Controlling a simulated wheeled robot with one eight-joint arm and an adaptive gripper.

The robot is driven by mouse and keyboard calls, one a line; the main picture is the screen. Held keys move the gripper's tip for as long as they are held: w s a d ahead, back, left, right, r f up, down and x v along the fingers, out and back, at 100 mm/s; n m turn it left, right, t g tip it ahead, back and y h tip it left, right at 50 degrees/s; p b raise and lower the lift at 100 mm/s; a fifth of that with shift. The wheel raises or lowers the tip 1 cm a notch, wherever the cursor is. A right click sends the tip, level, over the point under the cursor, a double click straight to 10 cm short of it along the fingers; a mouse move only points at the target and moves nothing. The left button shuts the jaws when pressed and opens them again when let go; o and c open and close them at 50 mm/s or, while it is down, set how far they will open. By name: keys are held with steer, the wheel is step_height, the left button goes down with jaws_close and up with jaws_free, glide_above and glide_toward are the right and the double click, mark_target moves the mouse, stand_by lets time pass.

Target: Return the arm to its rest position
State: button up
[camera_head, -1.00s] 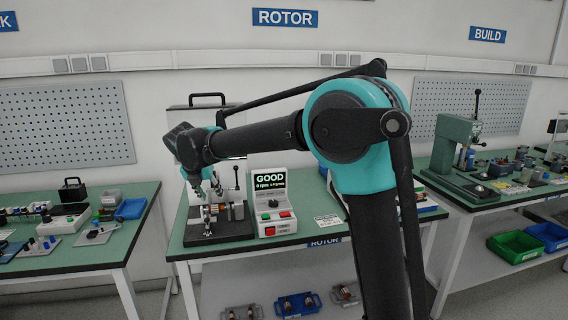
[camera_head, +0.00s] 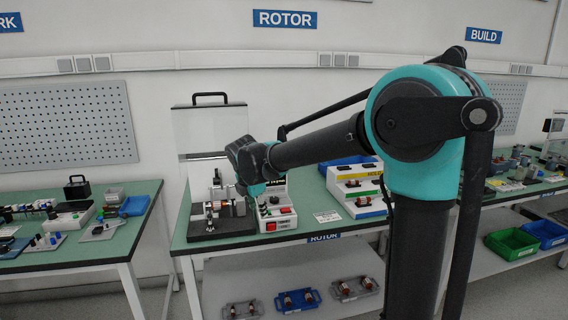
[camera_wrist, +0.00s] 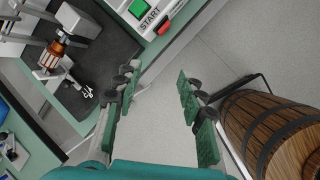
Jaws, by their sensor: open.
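My arm (camera_head: 312,148) reaches left across the front of the rotor bench (camera_head: 180,238), with its wrist in front of the test unit. My gripper (camera_wrist: 155,100) shows in the wrist view, its two green-padded fingers apart with only floor seen between them. In the head view the fingers are hidden or too small to make out. The black-based test rig (camera_head: 222,226) stands on the bench to the left of the wrist. In the wrist view a copper-coloured rotor (camera_wrist: 52,55) sits in the rig, apart from the fingers.
The control box (camera_head: 278,222) stands beside the rig, its display mostly covered by my wrist. A white rack (camera_head: 352,190) and a blue bin (camera_head: 345,162) are further right. A wooden barrel (camera_wrist: 265,130) shows close to the right finger in the wrist view. Small trays (camera_head: 298,302) lie on the lower shelf.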

steer(key=s+d+f+m, duration=0.65)
steer(key=d+m, duration=0.25)
steer(key=d, duration=0.3)
steer(key=s+d+f+m, duration=0.5)
steer(key=s+d+m, duration=0.3)
steer(key=d+m, duration=0.3)
steer(key=s+d+f+m+y, duration=0.1)
steer(key=s+d+f+m, duration=0.4)
steer(key=s, duration=0.4)
steer(key=shift+m+g, duration=0.3)
steer(key=shift+m, duration=0.5)
